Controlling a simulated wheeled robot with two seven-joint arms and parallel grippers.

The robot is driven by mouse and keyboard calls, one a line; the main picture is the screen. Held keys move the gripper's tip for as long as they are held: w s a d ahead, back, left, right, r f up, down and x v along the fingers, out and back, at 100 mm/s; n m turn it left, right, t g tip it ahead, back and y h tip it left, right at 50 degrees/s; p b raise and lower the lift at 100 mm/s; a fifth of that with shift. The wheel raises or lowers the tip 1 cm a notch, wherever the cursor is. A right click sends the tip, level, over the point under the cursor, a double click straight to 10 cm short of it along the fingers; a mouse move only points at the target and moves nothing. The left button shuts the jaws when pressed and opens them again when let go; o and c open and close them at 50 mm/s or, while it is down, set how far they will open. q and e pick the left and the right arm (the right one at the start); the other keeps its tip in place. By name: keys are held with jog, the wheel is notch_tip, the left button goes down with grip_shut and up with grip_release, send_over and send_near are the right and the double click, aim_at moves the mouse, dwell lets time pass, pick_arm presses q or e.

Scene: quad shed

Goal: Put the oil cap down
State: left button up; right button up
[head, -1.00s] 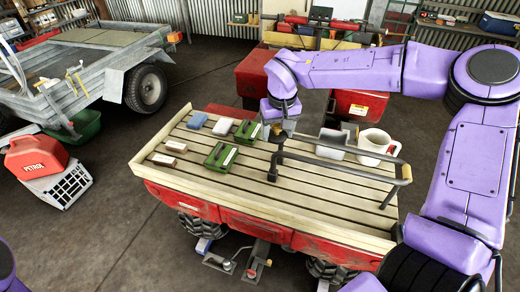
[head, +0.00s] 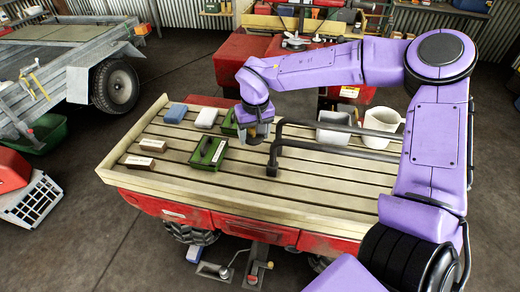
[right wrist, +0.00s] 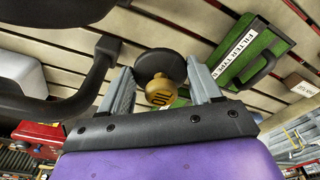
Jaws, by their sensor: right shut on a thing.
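The oil cap (right wrist: 161,91) is a small brass-coloured knob marked OIL. In the right wrist view it sits between the two grey fingers of my right gripper (right wrist: 163,90), which is shut on it. A dark round shape lies just behind the cap; I cannot tell if it is part of it or a shadow. In the head view my right gripper (head: 258,131) hangs over the slatted wooden deck (head: 190,185), beside the green boxes and left of the black rail. The cap is not clear there. My left gripper is out of view.
A green box (head: 208,153) stands just left of the gripper, and another is partly hidden behind it. The black rail (head: 271,160) is close on the right. The front deck slats are clear.

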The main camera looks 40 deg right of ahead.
aim_at(255, 157)
notch_tip(255, 157, down, 7)
jog(key=shift+s+r, duration=0.1)
jog(key=shift+r, duration=0.05)
jog(key=o, duration=1)
jog(key=shift+o, duration=0.2)
